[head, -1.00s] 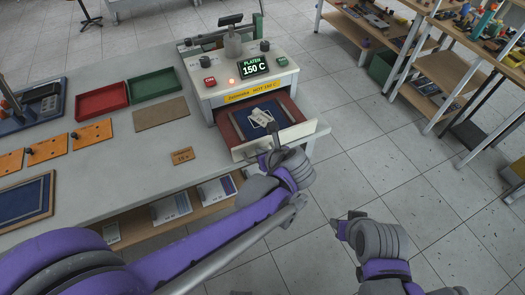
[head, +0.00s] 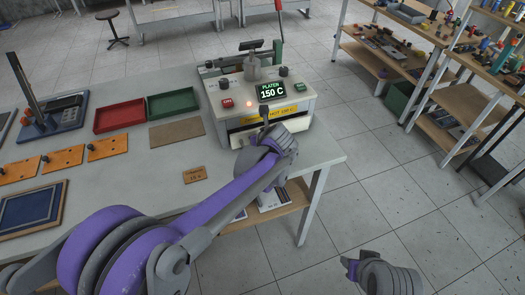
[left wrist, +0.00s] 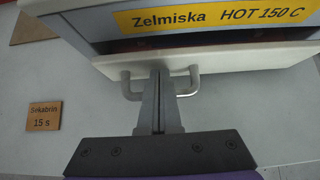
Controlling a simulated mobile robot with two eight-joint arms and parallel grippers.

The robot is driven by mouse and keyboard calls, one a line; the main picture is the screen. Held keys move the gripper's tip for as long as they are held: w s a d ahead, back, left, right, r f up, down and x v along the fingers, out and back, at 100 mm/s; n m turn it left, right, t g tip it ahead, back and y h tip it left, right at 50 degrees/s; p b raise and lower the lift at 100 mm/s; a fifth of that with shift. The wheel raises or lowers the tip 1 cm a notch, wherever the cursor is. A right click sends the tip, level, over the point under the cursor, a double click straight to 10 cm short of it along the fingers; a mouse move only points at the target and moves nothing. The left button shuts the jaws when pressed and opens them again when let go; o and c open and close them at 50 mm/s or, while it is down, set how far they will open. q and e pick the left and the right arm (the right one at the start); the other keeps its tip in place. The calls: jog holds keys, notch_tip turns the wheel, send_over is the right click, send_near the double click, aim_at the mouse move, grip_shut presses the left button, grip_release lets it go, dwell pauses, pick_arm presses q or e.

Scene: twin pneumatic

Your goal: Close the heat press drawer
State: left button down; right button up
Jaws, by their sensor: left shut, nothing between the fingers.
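The heat press (head: 245,103) stands on the grey bench, with its display reading 150 C. Its white drawer front (head: 238,139) is close to the press body. In the left wrist view the drawer front (left wrist: 235,62) still shows a narrow dark gap behind it, below the yellow label. The grey bar handle (left wrist: 190,84) is on the drawer front. My left gripper (head: 264,112) is shut and empty; its fingertips (left wrist: 160,76) are at the middle of the handle, against or very near the drawer front. My right gripper (head: 351,268) hangs over the floor, away from the bench; its jaws are unclear.
A red tray (head: 119,116), a green tray (head: 173,103) and a brown mat (head: 177,132) lie left of the press. A small 15 s sign (head: 194,175) lies nearer the front edge. Shelves (head: 385,45) stand at the right. The floor right of the bench is clear.

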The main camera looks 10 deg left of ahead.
pick_arm(q)
jog(key=shift+w+a, duration=0.4)
jog(key=shift+w, duration=0.25)
jog(key=shift+r, duration=0.15)
jog(key=shift+w+a, duration=0.1)
jog(key=shift+w, duration=0.05)
jog(key=shift+r, duration=0.15)
